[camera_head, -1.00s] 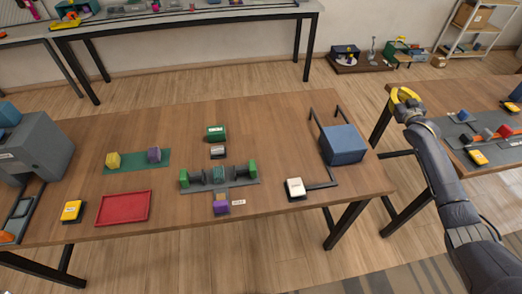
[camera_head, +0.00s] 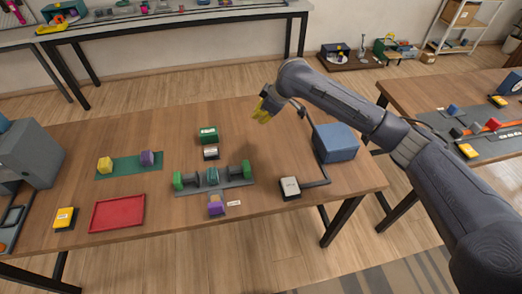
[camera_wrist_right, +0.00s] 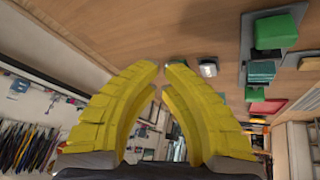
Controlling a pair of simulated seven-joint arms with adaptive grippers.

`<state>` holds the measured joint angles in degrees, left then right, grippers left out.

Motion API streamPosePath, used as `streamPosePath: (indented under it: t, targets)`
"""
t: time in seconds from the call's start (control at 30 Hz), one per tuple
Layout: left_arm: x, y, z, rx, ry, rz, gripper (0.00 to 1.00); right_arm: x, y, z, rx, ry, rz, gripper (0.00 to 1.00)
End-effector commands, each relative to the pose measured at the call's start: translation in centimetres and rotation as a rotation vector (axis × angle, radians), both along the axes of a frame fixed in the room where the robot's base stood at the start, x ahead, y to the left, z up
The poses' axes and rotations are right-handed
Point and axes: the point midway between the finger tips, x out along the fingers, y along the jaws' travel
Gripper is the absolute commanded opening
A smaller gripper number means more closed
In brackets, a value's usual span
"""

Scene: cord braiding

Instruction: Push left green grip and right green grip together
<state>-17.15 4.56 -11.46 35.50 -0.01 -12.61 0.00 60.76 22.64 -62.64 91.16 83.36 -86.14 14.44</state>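The left green grip (camera_head: 177,181) and the right green grip (camera_head: 247,167) stand upright at opposite ends of a grey base (camera_head: 232,185) on the wooden table. Grey parts and a teal block (camera_head: 213,176) sit between them, and the grips are apart. In the right wrist view, a green block that looks like the right grip (camera_wrist_right: 277,32) is at upper right. My right gripper (camera_head: 263,114) is above the table's back part, behind the right grip and touching nothing. In the wrist view its yellow fingertips (camera_wrist_right: 163,67) nearly meet and hold nothing. My left gripper is out of view.
A green box (camera_head: 208,134) and a small white-topped block (camera_head: 211,153) stand behind the base. A purple block (camera_head: 215,208) is in front. A white-topped device (camera_head: 290,187) and blue box (camera_head: 335,142) are at right. A red tray (camera_head: 117,213) lies at left.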

Motion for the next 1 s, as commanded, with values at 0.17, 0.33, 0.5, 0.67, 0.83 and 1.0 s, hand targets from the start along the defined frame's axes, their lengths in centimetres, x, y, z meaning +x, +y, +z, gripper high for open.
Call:
streamPosePath:
  t: [0.17,0.33,0.5,0.67,0.83,1.0]
  targets:
    - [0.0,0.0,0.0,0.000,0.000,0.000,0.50,-7.1,2.1,-2.2,-0.253,0.121,0.270,0.00]
    - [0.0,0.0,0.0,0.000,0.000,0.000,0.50,-11.1,1.7,-3.2,-0.423,0.189,0.443,0.00]
    - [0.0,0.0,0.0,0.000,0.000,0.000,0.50,-12.7,1.1,-3.6,-0.503,0.219,0.523,0.00]
    - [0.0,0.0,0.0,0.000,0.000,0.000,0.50,-13.1,1.0,-4.8,-0.517,0.229,0.540,0.00]
    - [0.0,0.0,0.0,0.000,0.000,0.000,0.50,-13.1,1.0,-6.9,-0.517,0.229,0.537,0.00]
    - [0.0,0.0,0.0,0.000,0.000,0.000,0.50,-13.1,1.0,-9.0,-0.516,0.229,0.536,0.00]
